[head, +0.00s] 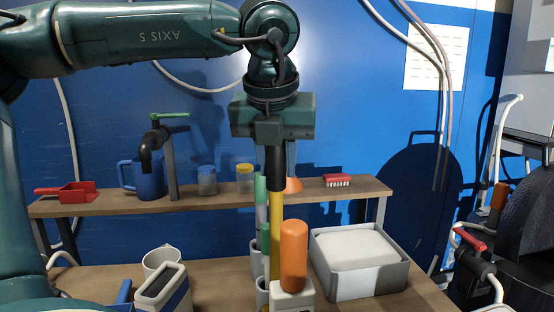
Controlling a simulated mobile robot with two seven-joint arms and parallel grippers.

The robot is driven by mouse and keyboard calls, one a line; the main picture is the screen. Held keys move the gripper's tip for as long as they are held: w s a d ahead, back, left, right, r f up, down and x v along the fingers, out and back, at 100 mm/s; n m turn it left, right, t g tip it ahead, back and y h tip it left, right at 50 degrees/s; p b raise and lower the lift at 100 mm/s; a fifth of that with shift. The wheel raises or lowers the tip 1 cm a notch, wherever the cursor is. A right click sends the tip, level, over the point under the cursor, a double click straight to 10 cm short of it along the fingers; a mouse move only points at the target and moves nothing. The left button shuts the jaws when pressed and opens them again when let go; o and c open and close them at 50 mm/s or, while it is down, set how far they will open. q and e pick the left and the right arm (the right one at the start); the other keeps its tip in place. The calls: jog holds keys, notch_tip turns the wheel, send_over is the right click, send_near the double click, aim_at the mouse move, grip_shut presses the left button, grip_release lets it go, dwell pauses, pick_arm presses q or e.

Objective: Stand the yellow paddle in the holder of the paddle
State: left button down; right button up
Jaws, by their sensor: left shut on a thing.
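My left gripper (273,140) is in the middle of the head view, pointing down and shut on the black handle of the yellow paddle (275,215). The paddle hangs upright, its yellow shaft reaching down behind an orange-handled tool (294,250). Its lower end is hidden, so I cannot tell whether it is inside a holder. Grey tubular holders (262,294) stand just left of the shaft, and green paddles (261,215) stand upright there. I cannot tell which holder belongs to the yellow paddle. My right gripper is out of view.
The orange-handled tool stands in a white block close in front of the paddle. A grey tray (403,275) with a white pad is to the right. A mug (160,262) and a white box (163,290) are left. The shelf (105,205) behind holds several items.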

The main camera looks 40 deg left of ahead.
pick_arm(q)
jog(key=c, duration=1.1)
grip_release()
jog(key=shift+o, duration=0.2)
jog(key=v, duration=1.3)
jog(key=shift+s+p, duration=0.15)
jog(key=shift+p, duration=0.25)
